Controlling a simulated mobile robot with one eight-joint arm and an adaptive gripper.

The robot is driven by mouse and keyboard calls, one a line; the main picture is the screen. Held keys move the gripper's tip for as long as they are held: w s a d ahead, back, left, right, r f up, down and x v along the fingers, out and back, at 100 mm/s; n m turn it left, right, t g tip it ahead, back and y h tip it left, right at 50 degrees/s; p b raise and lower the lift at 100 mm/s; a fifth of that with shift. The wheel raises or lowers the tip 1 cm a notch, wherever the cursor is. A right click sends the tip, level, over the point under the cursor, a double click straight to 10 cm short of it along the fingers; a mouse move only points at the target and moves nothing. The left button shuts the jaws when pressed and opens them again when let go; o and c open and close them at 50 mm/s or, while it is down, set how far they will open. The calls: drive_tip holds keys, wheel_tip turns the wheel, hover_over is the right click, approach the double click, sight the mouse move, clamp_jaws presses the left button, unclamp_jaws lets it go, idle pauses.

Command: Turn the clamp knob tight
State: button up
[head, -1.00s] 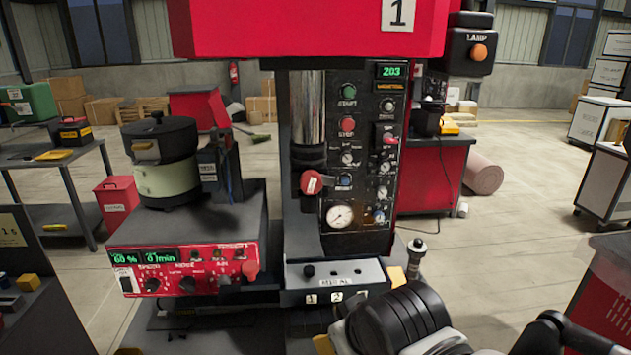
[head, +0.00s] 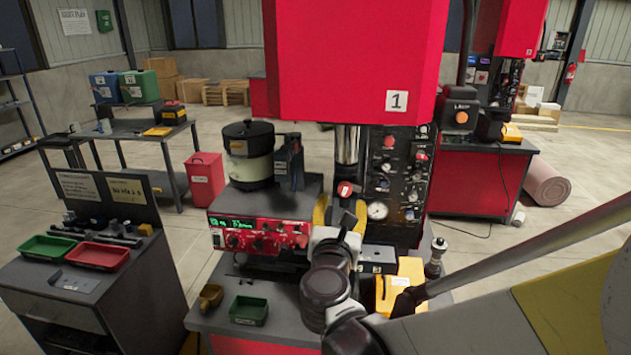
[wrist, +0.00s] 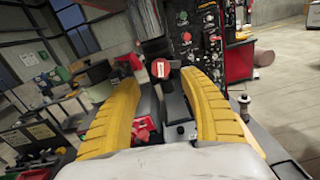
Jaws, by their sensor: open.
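A round red knob (head: 345,189) with a pale label mark sits low on the press column, below the shiny ram; I take it as the clamp knob. It also shows in the wrist view (wrist: 161,68), between the far ends of my fingers. My gripper (head: 341,201) has yellow ribbed fingers, spread wide, with nothing held. In the wrist view my gripper (wrist: 160,79) points at the knob, one finger on each side. The knob appears to lie beyond the fingertips; I cannot tell the exact gap. I see no contact.
The red press head (head: 350,60) hangs above. A control panel (head: 400,185) is close on the right, and a feeder bowl (head: 249,150) on its red control unit (head: 258,234) stands left. A green bin (head: 249,310) and a yellow block (head: 400,280) are on the bench below.

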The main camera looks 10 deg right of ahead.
sight(345, 191)
drive_tip(key=x, duration=0.7)
clamp_jaws()
